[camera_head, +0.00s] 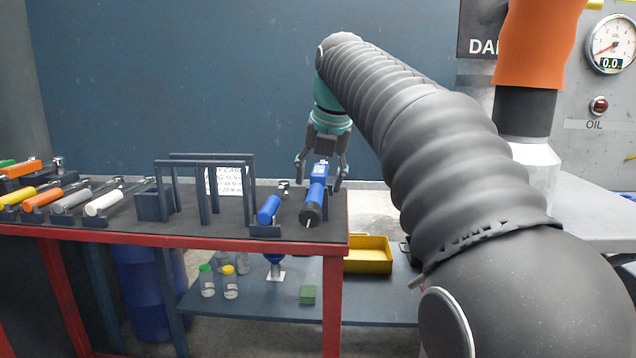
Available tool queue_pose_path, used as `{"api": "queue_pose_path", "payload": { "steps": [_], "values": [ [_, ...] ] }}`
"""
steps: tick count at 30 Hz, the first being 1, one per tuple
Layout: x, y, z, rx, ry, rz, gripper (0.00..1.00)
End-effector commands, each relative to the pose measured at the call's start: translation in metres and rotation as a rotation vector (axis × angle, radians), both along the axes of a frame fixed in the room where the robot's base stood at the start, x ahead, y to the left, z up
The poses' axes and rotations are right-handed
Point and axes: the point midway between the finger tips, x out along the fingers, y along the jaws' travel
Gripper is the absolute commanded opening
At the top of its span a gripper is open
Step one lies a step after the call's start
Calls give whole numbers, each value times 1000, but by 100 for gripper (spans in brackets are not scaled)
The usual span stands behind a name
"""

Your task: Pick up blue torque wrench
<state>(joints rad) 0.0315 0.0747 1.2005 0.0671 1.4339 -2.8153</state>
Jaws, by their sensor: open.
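A blue-handled wrench (268,210), which looks like the blue torque wrench, lies in a dark holder near the right end of the tool table, its handle toward me. Its metal head shows farther back. Just right of it is a larger blue tool (316,189) with a black end. My gripper (321,178) points down over the right end of the table, fingers spread apart. The upper part of the larger blue tool shows between the fingers; I cannot tell whether they touch it. The gripper is to the right of the blue-handled wrench and apart from it.
Wrenches with white (104,203), grey, orange and yellow handles lie in holders at left. Dark upright frames (207,190) and a paper sign stand left of the blue handle. The lower shelf (250,300) holds bottles and a yellow bin (368,256). A blue wall is behind.

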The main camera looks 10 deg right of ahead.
Motion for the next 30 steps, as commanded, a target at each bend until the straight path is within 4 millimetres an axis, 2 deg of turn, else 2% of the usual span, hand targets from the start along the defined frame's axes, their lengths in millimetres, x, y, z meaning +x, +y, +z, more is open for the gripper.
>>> {"api": "queue_pose_path", "payload": {
  "steps": [3, 6, 15, 22, 23, 30],
  "values": [
    [8, 1, -16, 0, 2, 0, 61],
    [12, 1, -24, 0, 1, 1, 61],
    [13, 1, -27, -1, -1, 1, 61],
    [13, 1, -26, -1, -1, 1, 3],
    [13, 1, -26, -1, -1, 1, 0],
    [13, 1, -25, -1, -4, 1, 0]
  ]
}}
